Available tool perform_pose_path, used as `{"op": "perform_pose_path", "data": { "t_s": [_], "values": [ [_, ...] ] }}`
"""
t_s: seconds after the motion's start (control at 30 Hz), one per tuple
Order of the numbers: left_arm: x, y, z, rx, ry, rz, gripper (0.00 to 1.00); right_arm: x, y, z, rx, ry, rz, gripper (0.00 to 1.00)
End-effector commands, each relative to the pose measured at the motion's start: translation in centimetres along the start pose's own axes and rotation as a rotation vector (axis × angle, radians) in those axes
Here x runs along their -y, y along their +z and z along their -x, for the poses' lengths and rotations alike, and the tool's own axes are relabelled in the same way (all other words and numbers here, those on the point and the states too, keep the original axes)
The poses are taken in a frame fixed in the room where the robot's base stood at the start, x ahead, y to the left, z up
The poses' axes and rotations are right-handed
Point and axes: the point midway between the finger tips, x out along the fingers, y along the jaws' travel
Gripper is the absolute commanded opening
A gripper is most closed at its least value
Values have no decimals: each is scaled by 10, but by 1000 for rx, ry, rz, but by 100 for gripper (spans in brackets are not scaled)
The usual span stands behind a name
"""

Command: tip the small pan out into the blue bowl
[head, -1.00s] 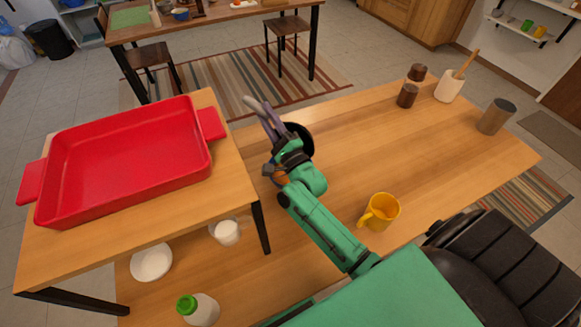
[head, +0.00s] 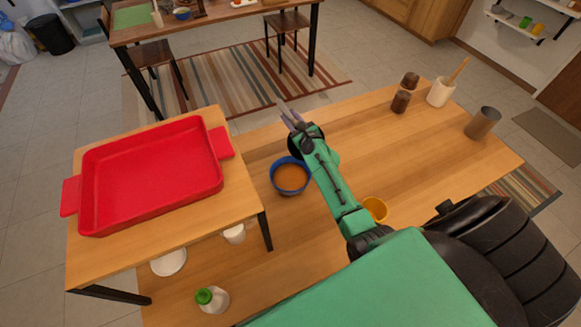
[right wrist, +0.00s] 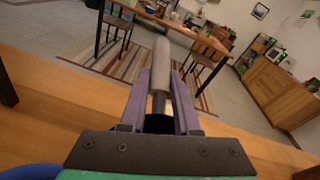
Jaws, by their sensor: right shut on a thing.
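The blue bowl (head: 290,176) stands on the long wooden table with orange-brown contents in it. Its blue rim also shows at the lower left of the right wrist view (right wrist: 30,172). My right gripper (head: 292,116) is just beyond the bowl, above the table, shut on the grey handle of the small pan (right wrist: 161,62). The handle points away from the gripper. The pan's dark body is mostly hidden behind the gripper, so I cannot tell its tilt or whether anything is left in it. My left gripper is not in view.
A red baking dish (head: 88,190) stands on a raised wooden stand at left. A yellow mug (head: 375,209) is close to my right arm. A green-capped bottle (head: 213,299) is in front. Brown jars (head: 401,101) and a grey cup (head: 482,122) stand at right. The table's middle right is clear.

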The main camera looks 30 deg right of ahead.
Motion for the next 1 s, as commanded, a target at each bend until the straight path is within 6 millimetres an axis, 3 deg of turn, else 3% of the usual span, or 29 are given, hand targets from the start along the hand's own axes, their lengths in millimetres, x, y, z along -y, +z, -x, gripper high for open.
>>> {"op": "perform_pose_path", "data": {
  "t_s": [0.3,0.6,0.73,1.0],
  "values": [
    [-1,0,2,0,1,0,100,30,-38,-29,-141,79,-265,0],
    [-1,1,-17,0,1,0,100,45,-70,-45,-246,137,-452,0],
    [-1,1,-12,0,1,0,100,48,-65,-46,-259,144,-478,0],
    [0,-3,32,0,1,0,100,61,-25,-40,-260,145,-479,0]
  ]
}}
